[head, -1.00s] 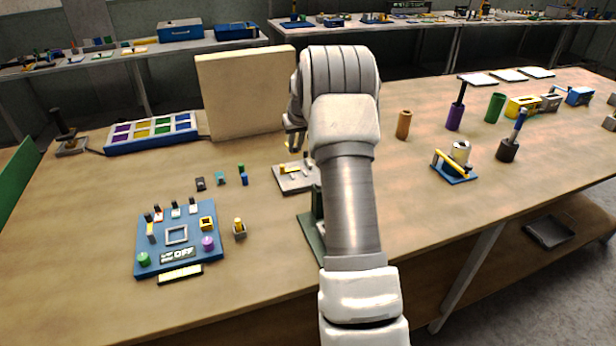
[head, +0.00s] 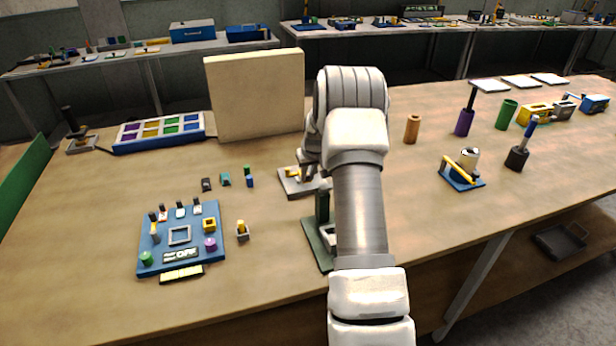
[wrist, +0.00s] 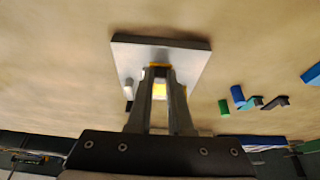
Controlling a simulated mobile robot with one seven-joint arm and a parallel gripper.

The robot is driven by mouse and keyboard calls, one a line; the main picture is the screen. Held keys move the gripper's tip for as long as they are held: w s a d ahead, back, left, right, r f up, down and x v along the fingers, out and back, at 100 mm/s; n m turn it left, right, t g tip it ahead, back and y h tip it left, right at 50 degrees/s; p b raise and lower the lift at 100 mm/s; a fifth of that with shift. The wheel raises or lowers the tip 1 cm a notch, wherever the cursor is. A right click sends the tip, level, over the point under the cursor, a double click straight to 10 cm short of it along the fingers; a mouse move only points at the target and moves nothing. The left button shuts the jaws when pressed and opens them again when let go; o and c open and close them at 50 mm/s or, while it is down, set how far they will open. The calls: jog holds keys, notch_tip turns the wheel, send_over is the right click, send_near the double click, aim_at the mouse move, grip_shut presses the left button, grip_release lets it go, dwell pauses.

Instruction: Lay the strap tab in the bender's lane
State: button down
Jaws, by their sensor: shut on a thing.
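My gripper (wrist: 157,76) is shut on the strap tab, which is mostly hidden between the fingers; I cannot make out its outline. The fingers are over a light grey plate (wrist: 190,62) with yellow parts, which appears to be the bender. In the head view the same plate (head: 288,188) lies on the bench just left of my wrist, with a yellow piece (head: 293,173) on it. My arm hides its right side. In the wrist view the fingertips cover the middle of the plate, so I cannot tell whether the tab touches it or where the lane runs.
A dark green stand (head: 314,239) is close beside my forearm. Small dark, teal and blue pieces (head: 225,180) lie left of the plate. A blue panel (head: 150,225) is at front left, and a beige board (head: 255,97) stands behind. Bare bench lies between the plate and board.

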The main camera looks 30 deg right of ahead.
jog(key=shift+f, duration=0.45)
jog(key=shift+f, duration=0.1)
jog(key=shift+f+b, duration=0.5)
jog(key=shift+b, duration=0.1)
jog(key=c, duration=0.8)
grip_release()
jog(key=shift+c, duration=0.2)
